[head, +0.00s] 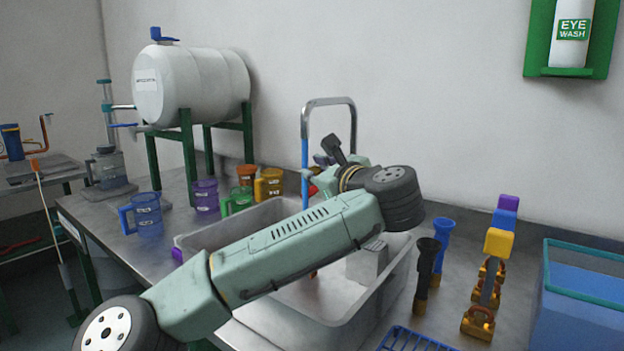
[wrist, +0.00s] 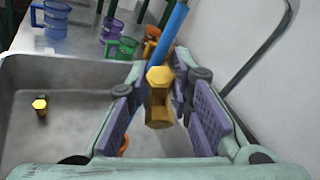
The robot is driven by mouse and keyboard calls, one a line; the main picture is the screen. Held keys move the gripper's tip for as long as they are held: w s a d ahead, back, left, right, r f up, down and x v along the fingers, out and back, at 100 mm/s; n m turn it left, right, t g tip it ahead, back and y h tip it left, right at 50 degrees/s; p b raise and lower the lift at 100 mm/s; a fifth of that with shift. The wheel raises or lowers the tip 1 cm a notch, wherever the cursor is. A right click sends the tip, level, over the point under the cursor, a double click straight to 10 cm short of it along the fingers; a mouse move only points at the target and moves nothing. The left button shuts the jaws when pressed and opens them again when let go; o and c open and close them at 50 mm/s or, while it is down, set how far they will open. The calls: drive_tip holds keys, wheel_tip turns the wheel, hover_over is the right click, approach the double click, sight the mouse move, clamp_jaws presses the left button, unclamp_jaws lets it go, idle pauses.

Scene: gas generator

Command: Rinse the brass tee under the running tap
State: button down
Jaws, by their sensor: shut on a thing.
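In the wrist view, my gripper (wrist: 160,105) is shut on the brass tee (wrist: 158,98), which sits between the purple finger pads. A blue column, apparently the running water (wrist: 168,35), comes down just beyond the tee; I cannot tell whether it touches it. In the head view the water (head: 305,155) falls from the arched grey tap (head: 330,101) towards the sink (head: 395,285). My gripper (head: 318,172) is over the sink close to the stream, largely hidden by my arm. The tee cannot be made out there.
A small brass-topped piece (wrist: 40,104) lies on the sink floor. Coloured mugs (head: 205,196) stand behind and left of the sink. A white tank (head: 200,85) is at back left.

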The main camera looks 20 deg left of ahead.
drive_tip(key=shift+a, duration=0.15)
drive_tip(key=shift+w+a, duration=0.1)
drive_tip(key=shift+a, duration=0.35)
drive_tip(key=shift+d, duration=0.1)
drive_tip(key=shift+d, duration=0.5)
drive_tip(key=shift+a, duration=0.1)
drive_tip(key=shift+a, duration=0.5)
drive_tip(key=s+a+b, duration=0.1)
drive_tip(key=s, duration=0.7)
drive_tip(key=shift+a, duration=0.25)
